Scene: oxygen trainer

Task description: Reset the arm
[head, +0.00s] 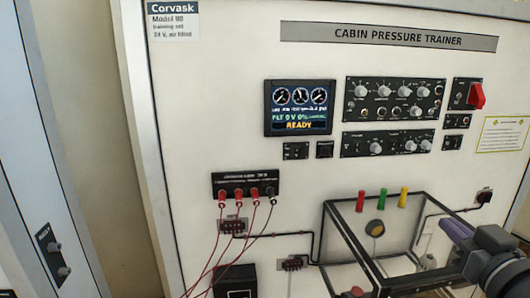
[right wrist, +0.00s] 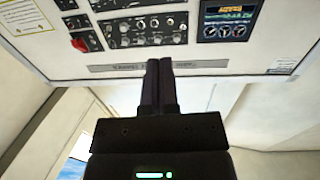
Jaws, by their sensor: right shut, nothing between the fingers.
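My right gripper (head: 450,228) comes in from the lower right in the head view, in front of the clear box on the trainer panel. In the right wrist view its two dark fingers (right wrist: 160,68) are pressed together, with nothing between them. That view shows the panel upside down, and the fingers overlap its title strip (right wrist: 118,67). My left gripper is not in view.
The cabin pressure trainer panel (head: 240,100) carries a screen (head: 300,108) reading READY, knob rows (head: 395,100) and a red switch (head: 477,96). Red leads (head: 240,220) hang from a socket block (head: 246,186). The framed clear box (head: 345,235) juts out at the lower right.

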